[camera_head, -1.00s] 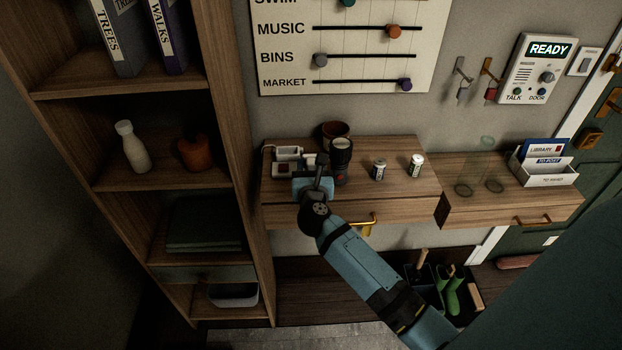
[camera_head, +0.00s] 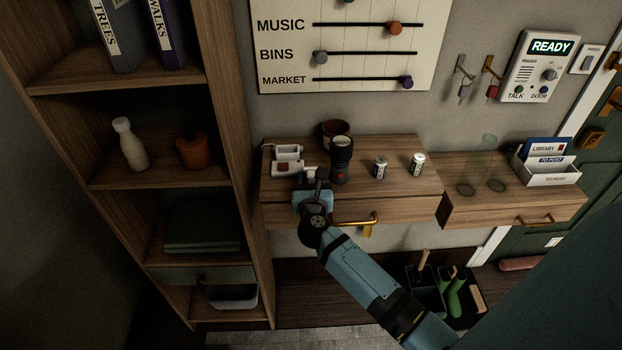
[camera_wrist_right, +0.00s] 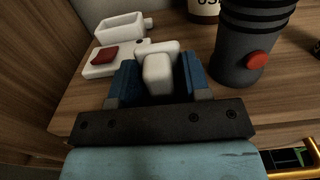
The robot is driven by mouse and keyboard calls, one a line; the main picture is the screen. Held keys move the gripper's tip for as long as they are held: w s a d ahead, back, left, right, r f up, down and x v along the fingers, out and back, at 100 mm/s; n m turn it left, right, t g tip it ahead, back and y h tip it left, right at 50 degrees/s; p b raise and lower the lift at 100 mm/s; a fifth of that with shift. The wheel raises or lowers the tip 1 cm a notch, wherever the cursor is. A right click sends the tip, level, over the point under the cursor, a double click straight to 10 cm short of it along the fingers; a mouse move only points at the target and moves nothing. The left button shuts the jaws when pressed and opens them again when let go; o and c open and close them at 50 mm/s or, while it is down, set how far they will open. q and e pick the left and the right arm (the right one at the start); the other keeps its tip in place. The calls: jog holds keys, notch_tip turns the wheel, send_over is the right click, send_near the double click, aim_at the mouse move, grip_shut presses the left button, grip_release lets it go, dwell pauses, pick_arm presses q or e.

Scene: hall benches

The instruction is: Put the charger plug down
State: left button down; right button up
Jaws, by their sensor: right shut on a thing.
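The white charger plug (camera_wrist_right: 158,74) sits between the blue fingers of my right gripper (camera_wrist_right: 160,85), which is shut on it. In the head view my right gripper (camera_head: 314,182) is over the front left part of the wooden wall shelf (camera_head: 400,195). The plug (camera_head: 309,169) shows there only as a small pale patch, partly hidden by the gripper. I cannot tell whether it touches the shelf top. A white charger base (camera_head: 285,168) with a red piece lies just behind and left of the gripper. My left gripper is not in view.
A black torch (camera_head: 340,160) with a red button stands close on the right. A dark brown pot (camera_head: 335,130) is behind it. Two batteries (camera_head: 380,167) (camera_head: 417,163) stand farther right. A tall bookcase (camera_head: 240,170) borders the left.

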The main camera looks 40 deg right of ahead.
jog(key=o, duration=1.2)
jog(key=shift+r, duration=0.1)
